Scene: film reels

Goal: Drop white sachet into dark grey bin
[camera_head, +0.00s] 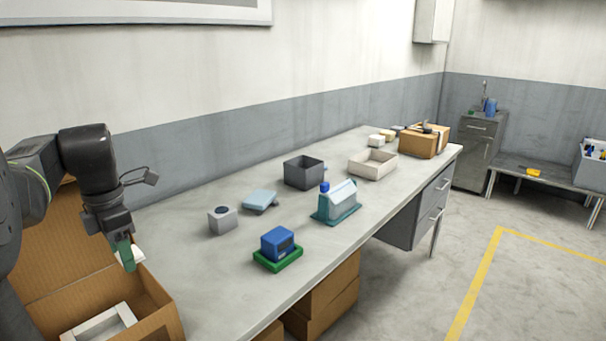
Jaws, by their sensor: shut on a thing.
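My gripper (123,253), with green fingers, hangs at the left above an open cardboard box. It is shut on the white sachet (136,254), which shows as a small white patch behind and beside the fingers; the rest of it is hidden. The dark grey bin (304,174) is a square, open-topped box standing upright on the table near the wall. It is well to the right of my gripper and farther back. The part of its inside that shows looks empty.
The cardboard box (157,305) holds a white frame (100,325). Between my gripper and the bin stand a grey block (222,222) and a pale blue scale-like thing (260,199). A blue device (277,243), a teal-based holder (337,203) and a beige tray (373,165) are also on the table.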

